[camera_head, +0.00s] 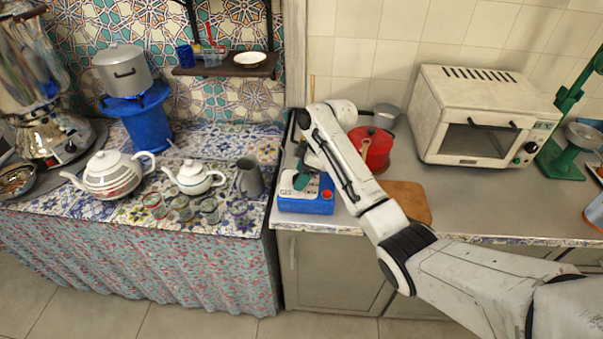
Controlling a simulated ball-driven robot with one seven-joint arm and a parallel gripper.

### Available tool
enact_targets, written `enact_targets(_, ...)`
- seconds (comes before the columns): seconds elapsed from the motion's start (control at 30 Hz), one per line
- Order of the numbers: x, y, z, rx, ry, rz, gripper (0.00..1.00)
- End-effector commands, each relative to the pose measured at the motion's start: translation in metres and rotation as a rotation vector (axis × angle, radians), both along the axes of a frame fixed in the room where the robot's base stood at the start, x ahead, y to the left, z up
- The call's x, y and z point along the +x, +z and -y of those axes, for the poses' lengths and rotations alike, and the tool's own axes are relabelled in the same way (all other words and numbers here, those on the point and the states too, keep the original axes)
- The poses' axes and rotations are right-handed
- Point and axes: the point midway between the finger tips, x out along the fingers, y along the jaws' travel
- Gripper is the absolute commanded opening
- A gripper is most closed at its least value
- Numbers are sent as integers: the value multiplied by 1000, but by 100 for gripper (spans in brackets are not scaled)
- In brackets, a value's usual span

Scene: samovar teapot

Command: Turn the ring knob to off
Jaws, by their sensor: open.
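A blue box-shaped unit (306,206) with a pale top sits at the left end of the grey counter, near its front edge. A small red spot (327,194) shows on its right side; I cannot tell whether it is the ring knob. My white arm reaches in from the lower right, and its wrist bends down over this unit. My gripper (301,180), small and dark teal, is open just above or at the unit's top. I cannot tell whether it touches. A red pot (376,154) stands behind my forearm, partly covered by it.
A white toaster oven (480,110) and a green press (565,150) stand to the right. A wooden board (408,201) lies beside my forearm. On the left tiled counter are teapots (112,176), glasses (180,209), a grey jug (249,178), a samovar (45,125) and a pot on a blue burner (148,122).

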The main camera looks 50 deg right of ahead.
Motion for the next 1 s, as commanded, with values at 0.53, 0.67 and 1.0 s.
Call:
enact_targets(0.53, 2, -6, -2, 0, 1, 0, 52)
enact_targets(0.67, 2, -6, -2, 0, 0, 0, 40)
enact_targets(1.0, 2, -6, -2, 0, 1, 0, 13)
